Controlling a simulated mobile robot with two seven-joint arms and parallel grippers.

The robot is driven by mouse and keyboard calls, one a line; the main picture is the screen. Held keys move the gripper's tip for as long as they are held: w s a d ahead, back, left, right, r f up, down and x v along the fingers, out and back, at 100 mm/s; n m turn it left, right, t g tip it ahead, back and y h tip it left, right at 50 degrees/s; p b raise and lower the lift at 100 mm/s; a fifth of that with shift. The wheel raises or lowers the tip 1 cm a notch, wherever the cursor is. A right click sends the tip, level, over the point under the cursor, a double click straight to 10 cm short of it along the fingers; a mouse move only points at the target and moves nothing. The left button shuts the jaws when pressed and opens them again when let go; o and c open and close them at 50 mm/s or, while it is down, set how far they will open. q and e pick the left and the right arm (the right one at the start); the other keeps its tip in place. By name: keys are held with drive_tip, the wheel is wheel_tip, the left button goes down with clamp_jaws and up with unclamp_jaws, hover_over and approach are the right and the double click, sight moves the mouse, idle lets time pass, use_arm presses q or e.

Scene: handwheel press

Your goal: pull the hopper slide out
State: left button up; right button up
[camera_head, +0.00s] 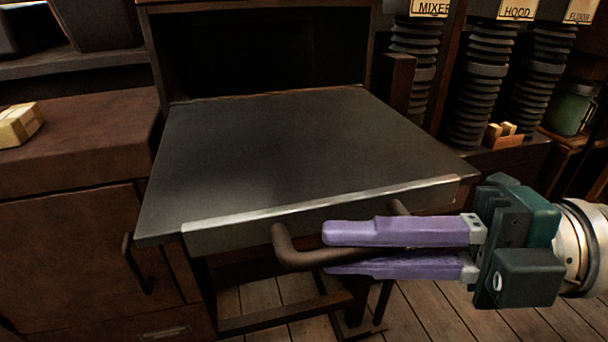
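The hopper slide (270,155) is a flat dark-grey plate in the middle of the camera_head view. It reaches forward out of a dark opening in the cabinet. A lighter metal strip (225,235) runs along its front edge. A brown bar handle (292,252) is fixed to that front. My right gripper (330,252), with two purple fingers, comes in from the right. Its fingers lie above and below the handle's bar, close on it, and hide much of it. My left gripper is not in view.
A dark red cabinet (75,160) with a small yellow box (20,124) on top stands on the left. Black ribbed hoses (475,100) under labels stand at the right back, with a green canister (570,110) beyond. Wooden floor (440,318) shows below the slide.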

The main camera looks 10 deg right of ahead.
drive_tip(key=o, duration=0.3)
drive_tip(key=shift+s, duration=0.25)
drive_tip(key=shift+o, duration=0.9)
drive_tip(key=v, duration=0.9)
drive_tip(key=shift+d+b, duration=0.35)
drive_tip(key=shift+d, duration=0.1)
drive_tip(key=shift+s, duration=0.1)
